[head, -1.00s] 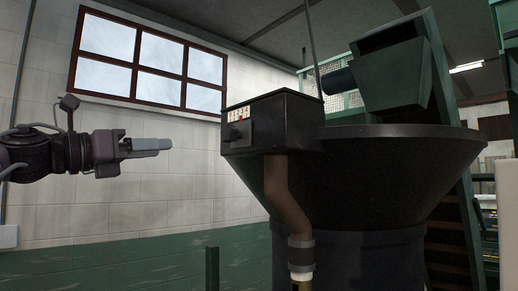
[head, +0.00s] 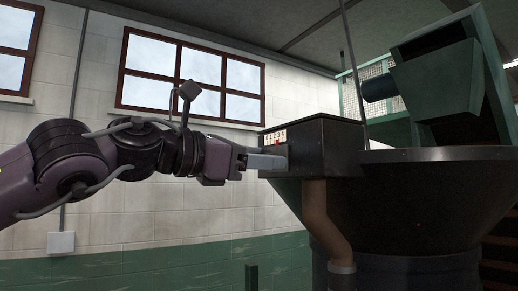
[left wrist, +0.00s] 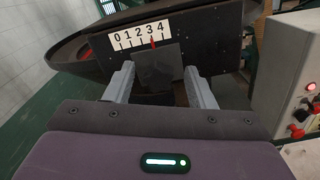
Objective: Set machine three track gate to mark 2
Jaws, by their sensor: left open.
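The track gate is a dark block (left wrist: 157,62) on the face of a black box (head: 340,148) at the rim of a large dark hopper (head: 430,190). Above it, in the left wrist view, a white scale (left wrist: 125,38) reads 0 to 4. A red pointer (left wrist: 153,42) stands at about mark 3. My left gripper (head: 270,161) is at the box's left face. In the left wrist view its open fingers (left wrist: 159,70) lie on either side of the block, with gaps visible. My right gripper is not in view.
A brown pipe (head: 324,222) runs down below the box. A grey control box (left wrist: 292,75) with red knobs stands at the right in the left wrist view. A thin vertical rod (head: 353,70) rises behind the box. The wall (head: 150,215) at left has free space before it.

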